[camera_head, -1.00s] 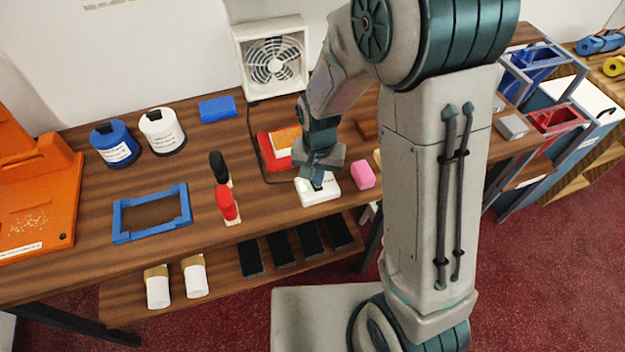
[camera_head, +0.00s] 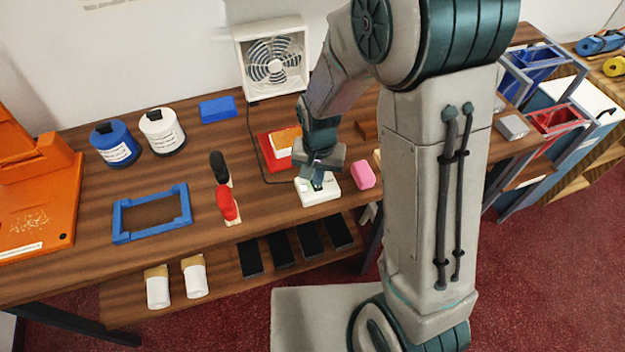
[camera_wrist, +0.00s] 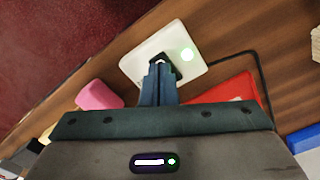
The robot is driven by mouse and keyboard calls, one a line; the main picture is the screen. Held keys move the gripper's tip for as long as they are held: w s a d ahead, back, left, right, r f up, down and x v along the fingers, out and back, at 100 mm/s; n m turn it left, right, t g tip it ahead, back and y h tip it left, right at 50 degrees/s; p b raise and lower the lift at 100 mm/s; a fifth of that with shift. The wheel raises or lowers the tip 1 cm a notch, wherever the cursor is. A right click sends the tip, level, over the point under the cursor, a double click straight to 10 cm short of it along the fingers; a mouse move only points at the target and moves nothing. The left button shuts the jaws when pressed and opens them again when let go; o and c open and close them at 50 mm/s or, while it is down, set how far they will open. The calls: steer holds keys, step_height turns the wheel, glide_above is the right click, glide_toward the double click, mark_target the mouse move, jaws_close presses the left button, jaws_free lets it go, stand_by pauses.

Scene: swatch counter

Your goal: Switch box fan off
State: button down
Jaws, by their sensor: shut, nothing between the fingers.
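The white box fan (camera_head: 272,62) stands at the back of the counter against the wall. A dark cord runs from it down to a white switch box (camera_head: 320,194) near the front edge. In the wrist view the switch box (camera_wrist: 188,46) shows a lit green light and a dark rocker, partly hidden by my fingertips. My gripper (camera_head: 317,180) is shut and empty, pointing down at the rocker. It also shows in the wrist view (camera_wrist: 160,70), its tips at or just above the rocker; contact cannot be told.
A pink block (camera_head: 363,175) lies just right of the switch box. A red item (camera_head: 270,155) lies behind it. Red (camera_head: 228,205) and black (camera_head: 219,166) handled tools stand to the left, near a blue frame (camera_head: 150,212). The counter's front edge is close.

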steer(key=shift+f+b, duration=0.85)
steer(key=shift+f, duration=0.15)
stand_by(0.8)
steer(key=shift+r, duration=0.2)
steer(key=shift+r+p, duration=2.55)
steer(key=shift+r, duration=0.85)
steer(key=shift+d+r, duration=0.1)
steer(key=s+d+r+n+t, duration=0.1)
steer(key=s+d+r+t, duration=0.1)
steer(key=s+d+r, duration=0.3)
steer(key=s+d+r+n+t, duration=0.1)
steer(key=s+d+r, duration=0.5)
steer(key=r, duration=0.7)
steer(key=shift+s+n+t, duration=0.4)
steer(key=shift+s, duration=0.35)
